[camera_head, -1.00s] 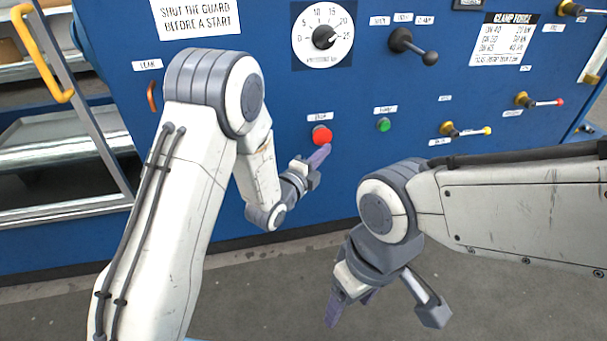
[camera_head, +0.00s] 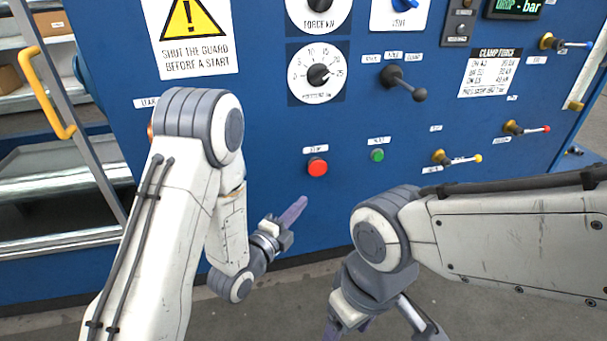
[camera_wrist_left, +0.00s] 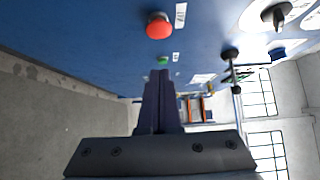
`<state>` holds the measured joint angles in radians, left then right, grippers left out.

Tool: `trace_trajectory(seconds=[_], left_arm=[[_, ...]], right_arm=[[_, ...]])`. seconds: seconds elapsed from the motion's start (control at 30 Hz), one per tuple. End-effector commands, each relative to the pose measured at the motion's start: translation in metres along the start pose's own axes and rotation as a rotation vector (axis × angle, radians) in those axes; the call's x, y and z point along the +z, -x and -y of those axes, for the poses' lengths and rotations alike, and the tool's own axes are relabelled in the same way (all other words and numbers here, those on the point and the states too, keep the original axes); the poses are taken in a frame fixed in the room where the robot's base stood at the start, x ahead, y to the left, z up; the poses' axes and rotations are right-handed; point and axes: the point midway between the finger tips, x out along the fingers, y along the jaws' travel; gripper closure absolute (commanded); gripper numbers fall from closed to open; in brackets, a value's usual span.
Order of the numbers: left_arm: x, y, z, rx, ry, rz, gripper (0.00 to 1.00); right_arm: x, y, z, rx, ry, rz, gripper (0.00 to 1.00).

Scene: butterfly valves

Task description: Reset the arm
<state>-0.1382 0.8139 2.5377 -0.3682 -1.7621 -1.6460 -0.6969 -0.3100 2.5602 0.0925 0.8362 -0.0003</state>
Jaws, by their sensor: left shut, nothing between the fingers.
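My left gripper (camera_head: 294,212) is shut and empty in the head view, in front of the blue panel below the red button (camera_head: 317,167). Its fingers (camera_wrist_left: 160,100) show pressed together in the left wrist view. The red button also shows in the left wrist view (camera_wrist_left: 158,26), apart from the fingertips. My right gripper (camera_head: 345,325) points down at the lower edge of the head view. Its fingertips are partly cut off by the frame.
The blue panel (camera_head: 270,120) carries a green button (camera_head: 377,155), a black lever (camera_head: 405,84), a dial (camera_head: 317,73) and several yellow-based valve levers (camera_head: 455,159). A yellow handle (camera_head: 45,92) is at the left. Grey floor shows below the panel.

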Motion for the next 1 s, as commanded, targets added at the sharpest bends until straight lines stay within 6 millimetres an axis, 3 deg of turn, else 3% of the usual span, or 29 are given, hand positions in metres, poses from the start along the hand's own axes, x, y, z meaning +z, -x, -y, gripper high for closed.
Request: trace_trajectory(seconds=[0.27, 0.43, 0.57, 0.77, 1.0], left_arm=[[-0.013, -0.009, 0.006, 0.108, 0.081, -0.017, 1.00], [-0.033, -0.010, 0.011, 0.337, 0.270, 0.017, 1.00], [-0.048, 0.004, 0.016, 0.519, 0.436, 0.097, 1.00], [-0.072, 0.049, 0.031, 0.771, 0.700, 0.292, 1.00], [-0.106, 0.136, 0.061, 1.035, 0.988, 0.605, 1.00]], right_arm=[[-0.001, 0.008, 0.001, 0.000, 0.000, 0.000, 0.30], [-0.001, 0.019, 0.001, 0.000, 0.000, 0.000, 0.30], [-0.002, 0.027, 0.002, 0.000, 0.000, 0.000, 0.30], [-0.002, 0.040, 0.003, 0.000, 0.000, 0.000, 0.30], [-0.003, 0.054, 0.004, 0.000, 0.000, 0.000, 0.30]])
